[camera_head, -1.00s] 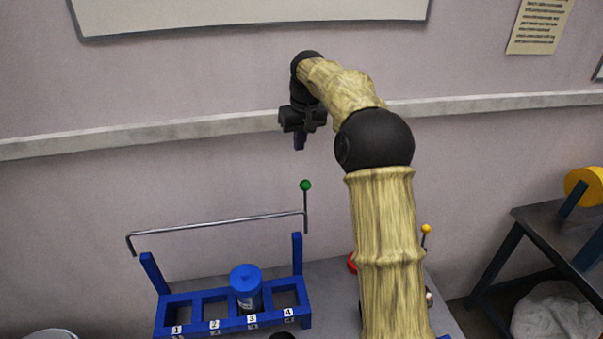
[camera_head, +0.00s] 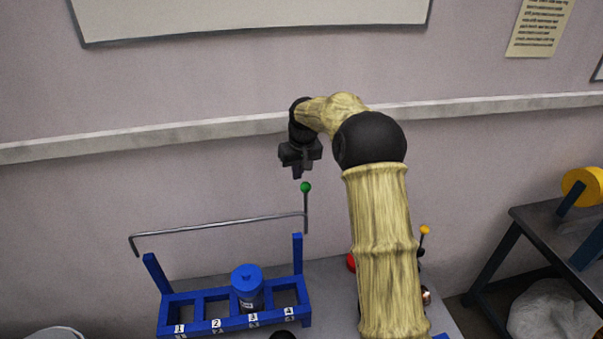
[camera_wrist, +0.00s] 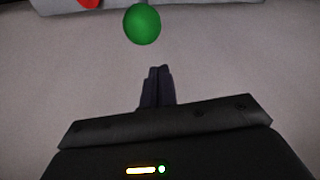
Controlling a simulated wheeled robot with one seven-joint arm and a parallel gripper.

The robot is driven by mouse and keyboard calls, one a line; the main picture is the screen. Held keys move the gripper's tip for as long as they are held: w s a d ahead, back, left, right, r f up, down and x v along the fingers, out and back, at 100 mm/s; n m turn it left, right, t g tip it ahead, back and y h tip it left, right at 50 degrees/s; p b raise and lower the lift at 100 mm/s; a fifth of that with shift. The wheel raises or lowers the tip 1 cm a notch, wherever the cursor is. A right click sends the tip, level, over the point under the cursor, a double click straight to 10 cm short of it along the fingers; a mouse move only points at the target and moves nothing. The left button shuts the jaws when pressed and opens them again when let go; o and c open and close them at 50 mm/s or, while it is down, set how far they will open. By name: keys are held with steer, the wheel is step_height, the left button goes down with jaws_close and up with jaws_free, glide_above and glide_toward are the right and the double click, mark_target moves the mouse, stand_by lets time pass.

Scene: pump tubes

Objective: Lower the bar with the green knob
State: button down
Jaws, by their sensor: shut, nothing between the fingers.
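The green knob (camera_head: 306,187) tops a thin upright rod at the right end of the metal bar (camera_head: 220,225). The bar is raised above the blue rack (camera_head: 163,318), well clear of its slots. My gripper (camera_head: 297,175) is shut and empty, pointing down just above and slightly left of the knob in the head view. In the wrist view the green knob (camera_wrist: 142,24) is beyond the closed fingertips (camera_wrist: 158,72), with a visible gap. I see no contact between them.
A blue-capped tube (camera_head: 247,285) stands in the rack's slot 3; the other slots look empty. A yellow knob (camera_head: 424,230) and a red part (camera_head: 351,262) are beside my arm. A dark side table (camera_head: 540,215) is at right. The wall is behind.

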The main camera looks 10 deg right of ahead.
steer(key=s, duration=0.3)
steer(key=shift+d+r+p, duration=0.2)
steer(key=shift+d+p, duration=0.1)
steer(key=shift+p, duration=0.05)
steer(key=shift+s+f+b, duration=0.1)
steer(key=shift+f+b, duration=0.05)
steer(key=shift+b, duration=0.4)
